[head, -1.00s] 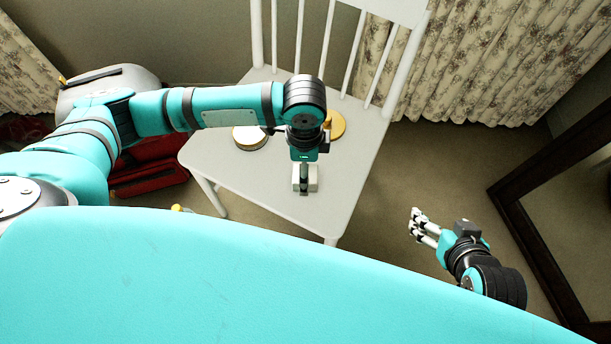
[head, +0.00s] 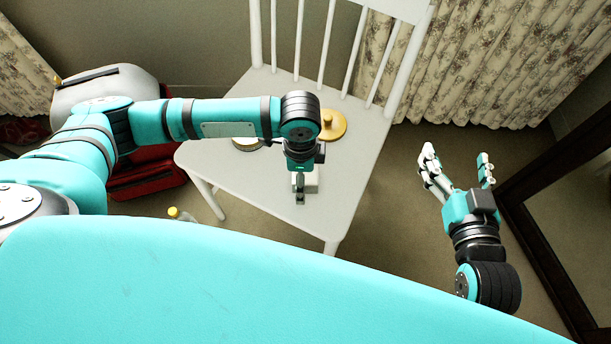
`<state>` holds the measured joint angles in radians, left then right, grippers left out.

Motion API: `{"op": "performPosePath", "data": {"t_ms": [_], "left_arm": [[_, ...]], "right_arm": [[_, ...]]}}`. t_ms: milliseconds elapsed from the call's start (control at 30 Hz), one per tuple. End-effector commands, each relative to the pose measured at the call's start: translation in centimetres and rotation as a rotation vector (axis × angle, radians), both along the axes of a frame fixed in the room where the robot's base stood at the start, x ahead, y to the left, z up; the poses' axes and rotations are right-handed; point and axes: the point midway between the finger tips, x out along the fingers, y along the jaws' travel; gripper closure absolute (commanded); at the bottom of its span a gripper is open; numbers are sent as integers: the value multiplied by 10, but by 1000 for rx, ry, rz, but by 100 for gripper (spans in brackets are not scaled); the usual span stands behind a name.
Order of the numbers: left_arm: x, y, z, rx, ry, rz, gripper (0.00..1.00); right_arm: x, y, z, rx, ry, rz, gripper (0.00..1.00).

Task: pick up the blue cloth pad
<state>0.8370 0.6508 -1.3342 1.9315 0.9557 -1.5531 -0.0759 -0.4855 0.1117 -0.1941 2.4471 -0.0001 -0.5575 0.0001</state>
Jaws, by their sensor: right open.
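I cannot make out a blue cloth pad in the head view. My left gripper (head: 302,190) hangs over the seat of the white chair (head: 230,178), pointing down. Its fingers are seen from above, so I cannot tell whether it is open or shut. A small pale block-like item (head: 312,182) shows beside its fingers, partly hidden. My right gripper (head: 458,168) is at the right, over the carpet, with its fingers spread wide and nothing between them.
A yellow round object (head: 332,124) and a partly hidden round tin (head: 246,143) sit on the chair seat. A red suitcase (head: 150,176) lies at the left. A bottle with a yellow cap (head: 175,212) stands on the floor. A dark-framed mirror (head: 545,250) is close to my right gripper.

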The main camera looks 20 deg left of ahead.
Motion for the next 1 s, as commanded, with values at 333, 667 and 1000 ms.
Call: {"op": "performPosePath", "data": {"t_ms": [333,667,1000], "left_arm": [[0,0,0,0,0,0,53],[0,0,0,0,0,0,73],[0,0,6,-1,0,0,73]], "right_arm": [[0,0,0,-1,2,-1,19],[0,0,0,-1,3,-1,19],[-3,-1,-7,-12,50,-2,19]]}}
